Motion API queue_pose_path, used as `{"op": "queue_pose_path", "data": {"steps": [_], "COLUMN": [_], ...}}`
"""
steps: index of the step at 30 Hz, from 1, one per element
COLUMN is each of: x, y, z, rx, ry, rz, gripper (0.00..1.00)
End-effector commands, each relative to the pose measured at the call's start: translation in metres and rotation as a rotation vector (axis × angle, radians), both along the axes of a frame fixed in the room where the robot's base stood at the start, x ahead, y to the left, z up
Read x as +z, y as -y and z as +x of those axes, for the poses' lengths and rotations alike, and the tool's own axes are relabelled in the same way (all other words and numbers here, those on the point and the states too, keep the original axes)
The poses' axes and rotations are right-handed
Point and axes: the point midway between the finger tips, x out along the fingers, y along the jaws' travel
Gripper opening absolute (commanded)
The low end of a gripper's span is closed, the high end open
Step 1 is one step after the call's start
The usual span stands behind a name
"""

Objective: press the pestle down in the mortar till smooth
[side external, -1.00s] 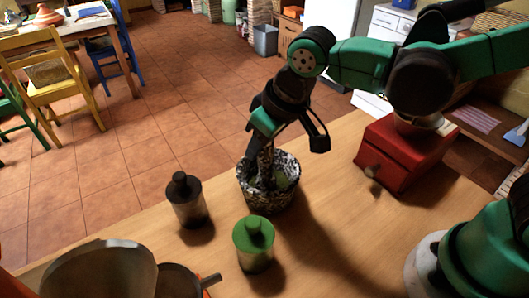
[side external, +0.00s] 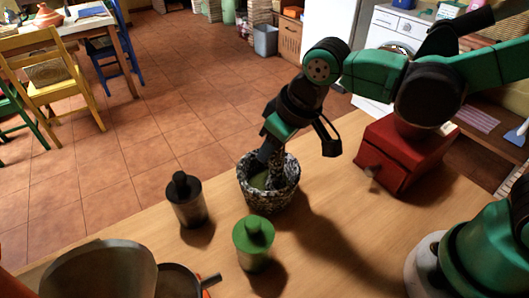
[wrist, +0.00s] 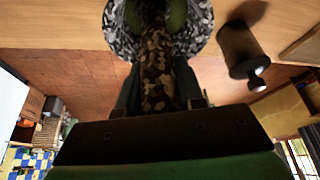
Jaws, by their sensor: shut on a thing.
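The mortar (side external: 282,201), a black-and-white speckled bowl, stands upright on the wooden counter. A green mass (side external: 259,180) shows inside it, left of the pestle. The speckled pestle (side external: 277,168) leans in the bowl, its lower end hidden inside. My gripper (side external: 272,147) is shut on the pestle's upper part, just above the bowl's rim. In the wrist view the pestle (wrist: 156,75) runs from between my fingers into the mortar (wrist: 201,24), with green (wrist: 177,17) beside it. I cannot tell how smooth the green mass is.
A dark lidded canister (side external: 187,202) and a green one (side external: 254,245) stand left and in front of the mortar. A red box (side external: 405,152) with a knob is at right. A large bowl (side external: 95,275) and pan (side external: 178,281) sit front left. Bare counter (side external: 345,215) lies right of the mortar.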

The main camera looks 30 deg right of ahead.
Motion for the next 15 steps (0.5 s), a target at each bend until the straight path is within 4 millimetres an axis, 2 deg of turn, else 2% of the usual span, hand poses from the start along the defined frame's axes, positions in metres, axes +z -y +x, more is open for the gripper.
{"op": "queue_pose_path", "data": {"steps": [8, 15], "x": [-0.008, 0.006], "y": [0.0, 0.0], "z": [0.0, 0.0], "rx": [0.0, 0.0], "ry": [0.0, 0.0], "rz": [0.0, 0.0], "gripper": [0.0, 0.0]}}
